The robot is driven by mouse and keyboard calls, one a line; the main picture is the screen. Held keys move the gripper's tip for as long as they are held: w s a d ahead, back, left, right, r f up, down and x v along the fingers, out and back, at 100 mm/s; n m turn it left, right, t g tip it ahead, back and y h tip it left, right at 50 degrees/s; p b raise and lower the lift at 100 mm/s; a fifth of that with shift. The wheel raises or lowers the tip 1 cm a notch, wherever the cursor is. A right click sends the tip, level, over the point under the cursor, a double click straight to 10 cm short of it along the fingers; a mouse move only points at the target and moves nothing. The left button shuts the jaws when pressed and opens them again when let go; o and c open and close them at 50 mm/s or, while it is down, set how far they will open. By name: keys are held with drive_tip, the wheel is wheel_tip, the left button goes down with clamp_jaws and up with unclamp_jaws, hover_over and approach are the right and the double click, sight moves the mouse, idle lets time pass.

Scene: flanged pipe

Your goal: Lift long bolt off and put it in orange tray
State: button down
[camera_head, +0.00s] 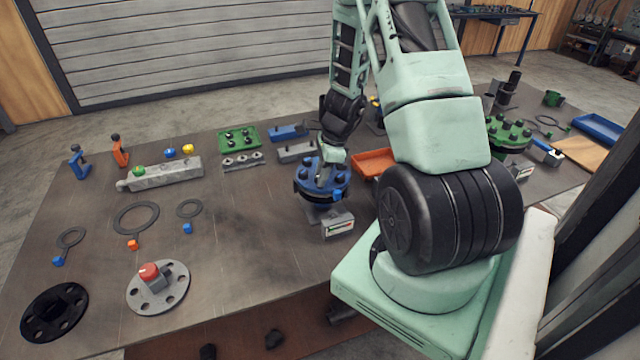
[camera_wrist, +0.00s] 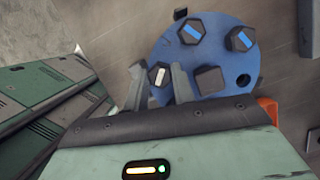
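A blue flange (camera_head: 318,190) with several dark bolts stands on the table under my gripper (camera_head: 332,158). In the wrist view the blue flange (camera_wrist: 222,58) shows bolt heads with blue stripes, a plain dark block-like head (camera_wrist: 210,80), and a bolt with a white stripe (camera_wrist: 159,75). My gripper's fingers (camera_wrist: 159,88) are apart, one on each side of the white-striped bolt. I cannot tell whether they touch it, nor which bolt is long. The orange tray (camera_head: 372,163) lies just right of the flange, partly hidden by my arm; its edge also shows in the wrist view (camera_wrist: 268,108).
A grey gauge block (camera_head: 338,227) stands in front of the flange. A green tray (camera_head: 239,138) and grey blocks lie behind left. A green flange (camera_head: 508,132) is right, beyond my arm. The table's left middle holds flat rings with free room between them.

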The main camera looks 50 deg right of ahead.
wheel_tip(320, 180, up, 10)
drive_tip(key=shift+b, duration=0.4)
idle(0.3)
drive_tip(key=shift+r, duration=0.2)
wheel_tip(320, 180, up, 5)
drive_tip(key=p, duration=0.4)
drive_tip(key=shift+f+p, duration=0.15)
drive_tip(key=shift+p, duration=0.2)
